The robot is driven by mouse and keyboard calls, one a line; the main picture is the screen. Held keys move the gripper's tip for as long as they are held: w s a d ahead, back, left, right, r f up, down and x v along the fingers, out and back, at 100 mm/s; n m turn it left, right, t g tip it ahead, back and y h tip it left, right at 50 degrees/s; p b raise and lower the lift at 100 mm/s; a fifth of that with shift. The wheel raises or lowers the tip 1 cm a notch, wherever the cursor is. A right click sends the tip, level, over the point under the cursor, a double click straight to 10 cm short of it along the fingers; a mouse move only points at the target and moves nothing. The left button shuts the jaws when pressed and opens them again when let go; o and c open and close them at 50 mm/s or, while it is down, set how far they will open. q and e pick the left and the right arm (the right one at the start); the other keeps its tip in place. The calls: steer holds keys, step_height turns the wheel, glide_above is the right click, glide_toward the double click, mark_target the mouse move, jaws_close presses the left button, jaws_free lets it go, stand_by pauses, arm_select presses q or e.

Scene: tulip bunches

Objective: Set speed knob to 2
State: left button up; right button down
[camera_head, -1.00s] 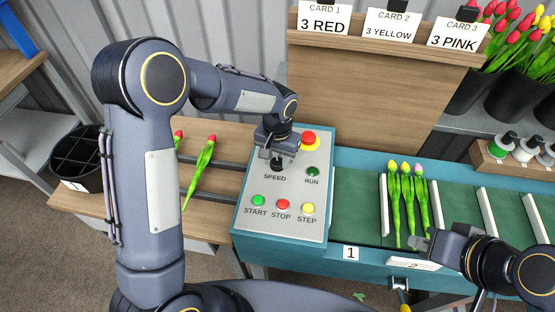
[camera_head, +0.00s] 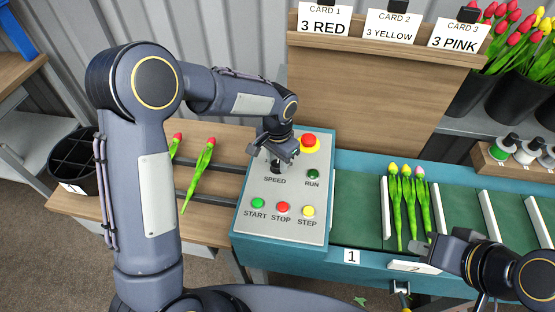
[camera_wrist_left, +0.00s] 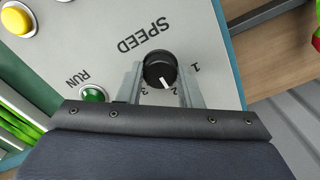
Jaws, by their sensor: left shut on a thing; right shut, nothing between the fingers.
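The black speed knob (camera_head: 275,167) is on the grey control panel (camera_head: 270,189), above the word SPEED. In the left wrist view the knob (camera_wrist_left: 159,68) has a white pointer aimed at about the 2 mark; the 1 and 3 marks lie to either side. My left gripper (camera_head: 278,154) is over the knob, its fingers (camera_wrist_left: 160,78) on both sides of it, shut on it. My right gripper (camera_head: 424,251) is shut and empty near the conveyor's front edge, close to the stems of a tulip bunch.
The panel has green START (camera_head: 257,203), red STOP (camera_head: 283,207), yellow STEP (camera_head: 307,211) and green RUN (camera_head: 313,174) buttons. A red emergency button (camera_head: 308,140) sits close to my left gripper. Tulips (camera_head: 408,200) lie on the green conveyor (camera_head: 355,198).

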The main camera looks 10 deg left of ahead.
mark_target(277, 164)
arm_select(q)
steer(key=shift+r, duration=0.1)
steer(key=o, duration=1)
steer(key=shift+r+b, duration=0.3)
steer(key=shift+r, duration=3.55)
steer(key=shift+a, duration=0.1)
steer(key=s+a+r+n+t+h, duration=0.1)
steer(key=s+a+r+n+h, duration=0.15)
steer(key=s+a+r, duration=0.4)
steer(key=s+a+n+t, duration=0.1)
steer(key=s+n, duration=0.1)
steer(key=s, duration=0.4)
steer(key=s+a+n+t+h, duration=0.1)
steer(key=s+a+n+t, duration=0.1)
steer(key=s, duration=0.4)
steer(key=s+a+n+t, duration=0.1)
steer(key=s+n, duration=0.1)
steer(key=s, duration=0.4)
steer(key=shift+s+a+f+t, duration=0.3)
steer(key=shift+a+f, duration=0.05)
